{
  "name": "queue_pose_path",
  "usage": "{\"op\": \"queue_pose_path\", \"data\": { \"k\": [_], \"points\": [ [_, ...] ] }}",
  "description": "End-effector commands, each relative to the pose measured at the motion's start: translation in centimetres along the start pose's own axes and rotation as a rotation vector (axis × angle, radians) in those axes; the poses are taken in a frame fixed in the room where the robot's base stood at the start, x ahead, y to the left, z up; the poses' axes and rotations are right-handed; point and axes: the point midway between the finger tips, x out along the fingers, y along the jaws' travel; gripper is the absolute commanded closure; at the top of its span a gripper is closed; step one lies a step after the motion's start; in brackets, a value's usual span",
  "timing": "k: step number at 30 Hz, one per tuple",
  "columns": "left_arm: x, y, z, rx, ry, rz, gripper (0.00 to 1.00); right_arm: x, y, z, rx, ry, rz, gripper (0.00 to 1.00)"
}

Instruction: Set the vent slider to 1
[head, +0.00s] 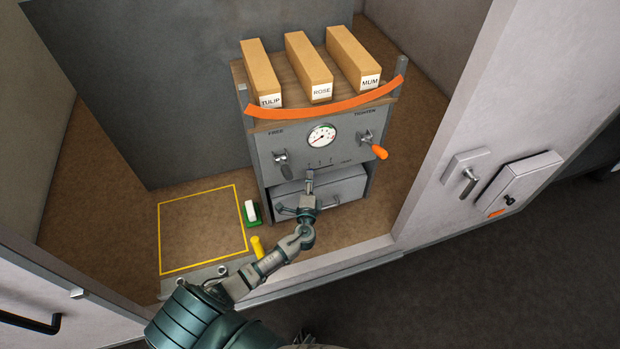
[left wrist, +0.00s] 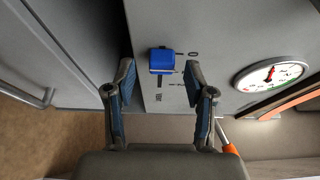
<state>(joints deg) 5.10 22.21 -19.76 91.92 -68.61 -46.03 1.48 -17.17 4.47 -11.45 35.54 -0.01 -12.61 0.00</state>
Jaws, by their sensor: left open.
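The vent slider's blue knob (left wrist: 161,60) shows in the left wrist view on the grey front panel (left wrist: 228,32). It stands beside the mark that reads 0; another mark lies lower down, partly hidden. My left gripper (left wrist: 160,72) is open, with one finger on each side of the knob and a gap to both. In the head view the left gripper (head: 309,180) is in front of the panel, below the gauge, and hides the knob there. Small scale marks show just right of its tip.
A round gauge (head: 321,136), a dark lever (head: 284,168) and an orange-handled lever (head: 378,152) are on the panel. A drawer (head: 348,190) lies below. Labelled boxes (head: 310,68) stand on top behind an orange strip (head: 330,107). A yellow-outlined area (head: 202,230) is empty.

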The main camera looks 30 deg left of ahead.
Motion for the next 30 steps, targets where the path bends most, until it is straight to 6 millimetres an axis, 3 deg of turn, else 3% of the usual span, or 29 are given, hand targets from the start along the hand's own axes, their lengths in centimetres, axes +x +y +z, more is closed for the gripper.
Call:
{"op": "queue_pose_path", "data": {
  "k": [4, 13, 20, 26, 30],
  "points": [
    [1.2, 0.0, 0.0, -0.001, -0.001, 0.0, 0.46, -0.1, 0.1, 0.0, 0.0, 0.0, 0.001, 0.4],
    [1.4, 0.0, 0.0, -0.001, 0.0, 0.001, 0.46, -0.1, 0.3, 0.1, -0.001, -0.001, 0.003, 0.4],
    [1.4, 0.1, 0.0, -0.001, 0.0, 0.001, 1.0, -0.1, 0.3, 0.1, -0.002, -0.001, 0.003, 0.4],
    [1.4, 0.2, 0.0, -0.001, 0.0, 0.003, 1.0, 0.0, 0.3, 0.1, -0.001, -0.001, 0.003, 0.4],
    [1.9, 0.5, -1.2, -0.003, -0.001, 0.004, 1.0, 0.8, 0.2, 0.3, -0.002, -0.003, 0.003, 0.4]
  ]
}}
